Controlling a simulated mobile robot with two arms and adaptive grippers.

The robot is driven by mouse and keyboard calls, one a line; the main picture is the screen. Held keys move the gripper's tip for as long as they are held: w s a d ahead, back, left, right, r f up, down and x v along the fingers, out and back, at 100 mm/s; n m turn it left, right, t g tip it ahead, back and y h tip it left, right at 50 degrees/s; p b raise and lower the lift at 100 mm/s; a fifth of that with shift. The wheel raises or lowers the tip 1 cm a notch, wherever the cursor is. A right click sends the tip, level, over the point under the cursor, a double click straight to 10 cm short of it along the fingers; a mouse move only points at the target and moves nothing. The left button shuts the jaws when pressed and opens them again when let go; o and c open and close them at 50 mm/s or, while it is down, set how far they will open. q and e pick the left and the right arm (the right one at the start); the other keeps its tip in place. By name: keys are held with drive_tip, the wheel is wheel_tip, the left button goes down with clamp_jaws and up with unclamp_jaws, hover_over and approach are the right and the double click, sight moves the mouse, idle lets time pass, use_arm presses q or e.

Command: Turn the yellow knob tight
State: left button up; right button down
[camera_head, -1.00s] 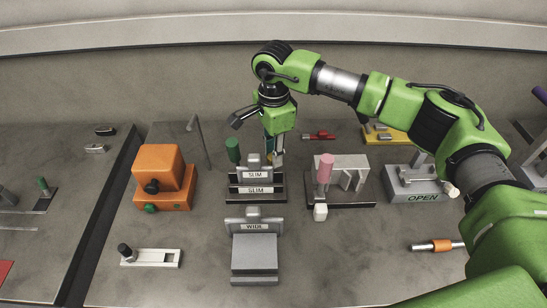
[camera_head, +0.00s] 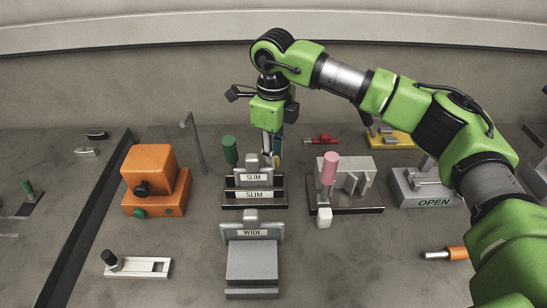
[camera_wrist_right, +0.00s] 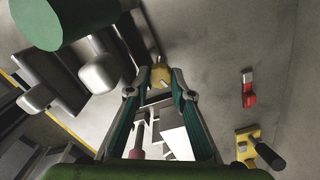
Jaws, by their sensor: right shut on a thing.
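The yellow knob (camera_wrist_right: 161,75) shows in the right wrist view, between the two fingertips of my right gripper (camera_wrist_right: 160,84). The gripper is shut on it, with a finger on each side. In the head view my right gripper (camera_head: 272,150) points down just behind the grey SLIM fixture (camera_head: 254,195), and the knob is hidden there. How tight the knob sits cannot be told. My left gripper is in neither view.
A green cylinder (camera_head: 229,150) stands left of the gripper, close by. A pink-topped fixture (camera_head: 345,208) stands to the right, the orange box (camera_head: 150,170) to the left. A red part (camera_head: 321,140) lies behind right. Bare table surrounds the WIDE block (camera_head: 252,260).

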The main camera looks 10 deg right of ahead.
drive_tip(key=shift+m, duration=0.8)
drive_tip(key=shift+b, duration=0.3)
drive_tip(key=c, duration=1.8)
unclamp_jaws()
drive_tip(key=shift+r, duration=0.15)
drive_tip(key=shift+r, duration=3.9)
